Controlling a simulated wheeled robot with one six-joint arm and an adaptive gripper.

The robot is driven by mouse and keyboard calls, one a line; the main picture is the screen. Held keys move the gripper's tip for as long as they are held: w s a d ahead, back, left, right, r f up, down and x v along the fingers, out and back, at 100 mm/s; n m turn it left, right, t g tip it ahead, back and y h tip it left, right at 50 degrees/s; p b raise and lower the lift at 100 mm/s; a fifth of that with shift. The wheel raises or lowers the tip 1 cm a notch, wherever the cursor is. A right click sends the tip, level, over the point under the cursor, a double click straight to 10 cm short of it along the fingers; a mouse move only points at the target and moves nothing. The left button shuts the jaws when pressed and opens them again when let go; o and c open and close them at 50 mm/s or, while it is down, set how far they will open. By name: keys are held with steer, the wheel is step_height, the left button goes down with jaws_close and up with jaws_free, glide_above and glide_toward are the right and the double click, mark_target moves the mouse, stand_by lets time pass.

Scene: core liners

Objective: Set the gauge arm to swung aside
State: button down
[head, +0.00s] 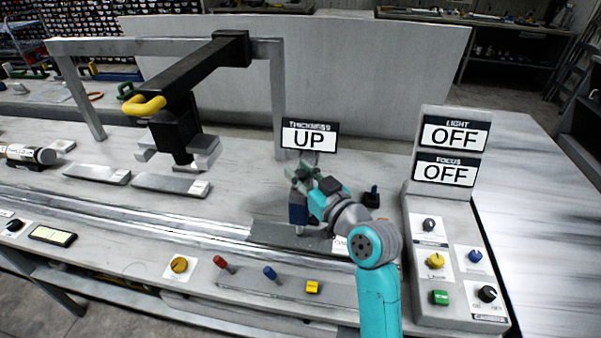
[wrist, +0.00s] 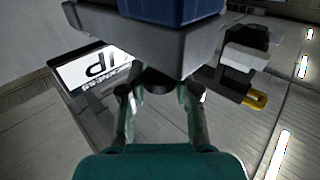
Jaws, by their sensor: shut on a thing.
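The gauge stands below the THICKNESS sign (head: 310,136), which reads UP. Its blue upright (head: 297,214) shows in the head view, and its grey arm (wrist: 185,48) with a blue block (wrist: 180,10) crosses the top of the wrist view. My gripper (head: 303,175) is at the top of the gauge in the head view and hides much of it. In the wrist view my gripper (wrist: 159,92) is shut on a dark round knob (wrist: 158,80) beside the grey arm. The arm's exact swing angle is hard to tell.
A black overhead beam (head: 195,72) with a yellow handle (head: 145,106) stands to the left. A control panel (head: 460,275) with knobs is at the right, under LIGHT and FOCUS signs reading OFF. Small red and blue levers (head: 270,272) line the bench front. A small black-and-blue part (head: 371,198) stands right of my gripper.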

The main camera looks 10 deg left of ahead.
steer(key=shift+a, duration=0.15)
steer(key=w+a+m+t+h, duration=0.4)
steer(key=a+m+h, duration=0.6)
steer(key=h, duration=0.7)
steer(key=shift+w+m, duration=1)
steer(key=shift+w, duration=0.3)
steer(key=shift+a+h, duration=0.1)
steer(key=shift+h, duration=0.3)
steer(key=c, duration=0.8)
jaws_free()
